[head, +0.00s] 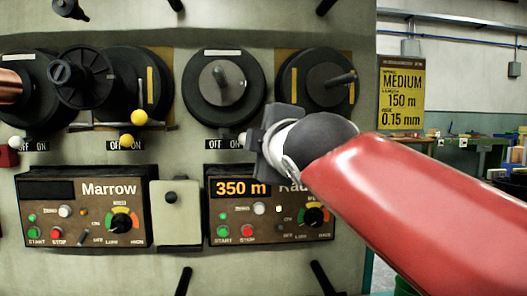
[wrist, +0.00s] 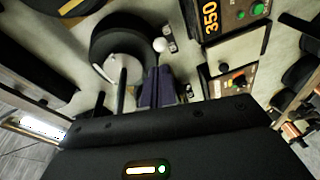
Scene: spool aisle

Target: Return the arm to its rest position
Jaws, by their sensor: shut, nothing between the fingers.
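My gripper (head: 262,142) is at the end of my red arm, in front of the wall machine in the head view. It sits just below and between the two right spools. In the wrist view its fingers (wrist: 158,82) are together with nothing between them. A white lever knob (head: 242,137) is close beside the gripper; it also shows just beyond the fingertips in the wrist view (wrist: 160,45). I cannot tell whether they touch. My arm reaches in from the lower right and is raised.
The third spool (head: 237,90) and the right spool (head: 300,85) are near my gripper. Below are a "Marrow" panel (head: 85,213) with a dark display and a panel reading "350 m" (head: 240,188), partly hidden. Pegs (head: 183,280) stick out. A yellow sign (head: 401,97) hangs right.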

